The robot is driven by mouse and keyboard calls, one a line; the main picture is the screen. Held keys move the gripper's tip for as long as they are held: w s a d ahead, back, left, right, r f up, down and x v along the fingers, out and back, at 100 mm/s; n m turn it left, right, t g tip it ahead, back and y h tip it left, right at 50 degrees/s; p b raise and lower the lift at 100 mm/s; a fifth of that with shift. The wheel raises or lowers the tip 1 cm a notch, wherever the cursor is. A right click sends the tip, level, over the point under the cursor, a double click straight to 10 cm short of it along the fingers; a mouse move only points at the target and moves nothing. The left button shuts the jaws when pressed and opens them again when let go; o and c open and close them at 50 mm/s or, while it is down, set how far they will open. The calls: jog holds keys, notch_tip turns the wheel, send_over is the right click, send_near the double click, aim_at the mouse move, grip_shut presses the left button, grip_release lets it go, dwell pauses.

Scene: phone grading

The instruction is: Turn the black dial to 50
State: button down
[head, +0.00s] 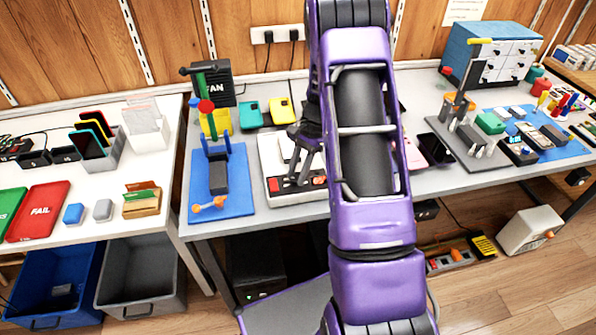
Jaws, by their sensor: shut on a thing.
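My gripper (296,178) is dark and points down at the front control strip of a pale box-shaped device (268,154) on the middle table. Its fingers are close together, shut on the black dial, which they mostly hide. The dial's marks and its present setting are too small to read. A red button (273,185) sits on the dark strip, left of my fingers. My purple arm covers the right part of the device.
A blue mat (232,205) with a clamp stand lies left of the device. Teal (250,114) and yellow (282,111) phone-like items lie behind it. A black FAN box (216,82) stands at the back. Right of my arm are a dark phone (437,148) and a grey tool stand (468,148).

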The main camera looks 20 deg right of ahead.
jog(key=n+g, duration=0.1)
jog(key=n, duration=0.2)
jog(key=n+g+h, duration=0.1)
jog(key=n, duration=0.2)
jog(key=shift+w+a+n, duration=0.15)
jog(key=shift+w+n, duration=0.05)
jog(key=shift+n, duration=0.1)
jog(key=shift+h, duration=0.3)
jog(key=c, duration=0.6)
grip_release()
jog(key=shift+r, duration=0.1)
jog(key=p+v, duration=0.1)
jog(key=v, duration=1.6)
jog(key=shift+w+p, duration=0.2)
jog(key=shift+p, duration=0.2)
